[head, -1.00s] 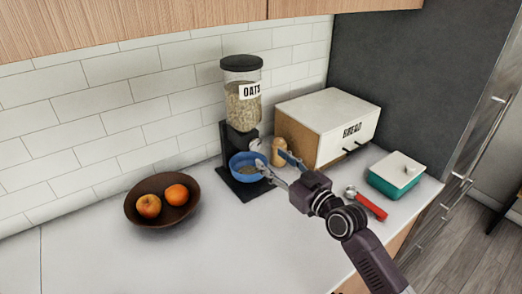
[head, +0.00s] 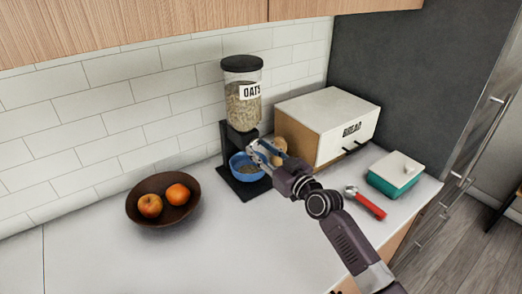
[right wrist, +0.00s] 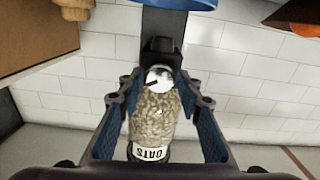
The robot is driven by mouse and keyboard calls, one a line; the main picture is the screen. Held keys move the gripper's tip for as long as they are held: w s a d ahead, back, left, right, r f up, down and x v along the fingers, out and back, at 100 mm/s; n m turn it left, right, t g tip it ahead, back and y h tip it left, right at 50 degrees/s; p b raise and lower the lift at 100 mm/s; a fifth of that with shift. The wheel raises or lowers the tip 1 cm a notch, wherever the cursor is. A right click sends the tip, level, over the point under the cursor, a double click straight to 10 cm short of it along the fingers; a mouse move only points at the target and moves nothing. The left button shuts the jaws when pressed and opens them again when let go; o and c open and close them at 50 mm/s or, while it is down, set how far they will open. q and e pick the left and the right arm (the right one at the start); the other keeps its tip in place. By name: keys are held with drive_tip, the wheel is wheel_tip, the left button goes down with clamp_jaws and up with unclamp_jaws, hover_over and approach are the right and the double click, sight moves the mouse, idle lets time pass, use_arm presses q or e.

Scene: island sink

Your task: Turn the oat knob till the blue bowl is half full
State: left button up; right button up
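The oat dispenser (head: 243,105), with a black lid and an OATS label, stands on a black base against the tiled wall. The blue bowl (head: 236,171) sits upright on that base under the spout, with some tan oats inside; how deep is hard to tell. Its edge also shows in the right wrist view (right wrist: 190,4). The white oat knob (right wrist: 158,77) has a dark pointer and shows between my fingers in the right wrist view. My right gripper (head: 258,150) is open in front of the knob, above the bowl. My left gripper is out of view.
A brown fruit bowl (head: 135,208) with an apple and an orange stands left. A bread box (head: 322,115) and a wooden item (head: 280,144) stand close right of the dispenser. A red-handled tool (head: 370,207) and teal butter dish (head: 388,186) lie right. The front counter is clear.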

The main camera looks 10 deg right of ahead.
drive_tip(key=c, duration=0.6)
drive_tip(key=shift+c, duration=0.2)
drive_tip(key=shift+m, duration=0.3)
drive_tip(key=m, duration=0.5)
drive_tip(key=shift+m, duration=0.3)
drive_tip(key=m+p, duration=0.1)
drive_tip(key=m, duration=0.4)
drive_tip(key=shift+a, duration=0.1)
drive_tip(key=shift+m, duration=0.4)
drive_tip(key=o, duration=1.2)
drive_tip(key=shift+c, duration=0.2)
drive_tip(key=v, duration=1.2)
